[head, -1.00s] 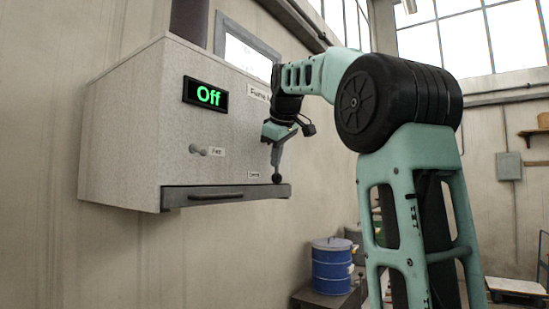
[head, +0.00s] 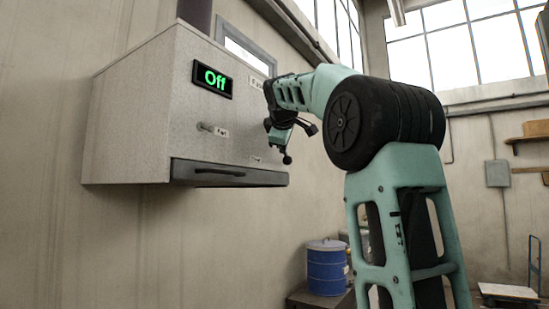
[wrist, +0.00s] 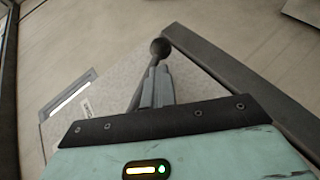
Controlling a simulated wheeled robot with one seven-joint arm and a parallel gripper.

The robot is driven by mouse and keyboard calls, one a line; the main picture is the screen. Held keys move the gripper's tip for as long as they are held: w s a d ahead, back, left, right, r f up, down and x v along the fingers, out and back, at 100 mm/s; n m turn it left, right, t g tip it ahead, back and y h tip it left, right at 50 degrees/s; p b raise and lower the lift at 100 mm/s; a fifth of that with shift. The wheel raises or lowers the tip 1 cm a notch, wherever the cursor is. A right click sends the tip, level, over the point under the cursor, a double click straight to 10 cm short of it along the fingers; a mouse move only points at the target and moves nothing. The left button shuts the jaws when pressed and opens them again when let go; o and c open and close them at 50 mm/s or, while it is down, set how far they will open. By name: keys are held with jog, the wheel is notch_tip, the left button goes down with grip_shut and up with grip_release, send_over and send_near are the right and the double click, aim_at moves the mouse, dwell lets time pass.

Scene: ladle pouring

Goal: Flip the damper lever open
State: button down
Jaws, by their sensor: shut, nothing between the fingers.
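The damper lever is a rod with a dark ball knob (head: 287,160) at the right of the hood's front, near a small label. In the wrist view the ball (wrist: 160,47) sits just beyond my fingertips, and its rod runs down along the left of the fingers. My gripper (head: 281,146) is at the lever, its fingers (wrist: 158,72) shut together with nothing between them. The lever's base is hidden by my gripper. Whether the fingers touch the lever I cannot tell.
The pale hood (head: 140,110) carries a lit "Off" display (head: 212,78) and a fan knob (head: 208,127). A dark ledge with a handle (head: 225,174) runs below the lever. A blue drum (head: 327,268) stands lower down.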

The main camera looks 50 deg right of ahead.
jog(key=d+h+b, duration=0.1)
jog(key=b, duration=0.1)
jog(key=d+r+n+t+h+b, duration=0.1)
jog(key=h+b, duration=0.1)
jog(key=b, duration=0.1)
jog(key=d+r+n+t+h+b, duration=0.1)
jog(key=d+h+b, duration=0.1)
jog(key=shift+w+b, duration=0.15)
jog(key=shift+b, duration=0.15)
jog(key=shift+d+r, duration=0.1)
dwell(0.5)
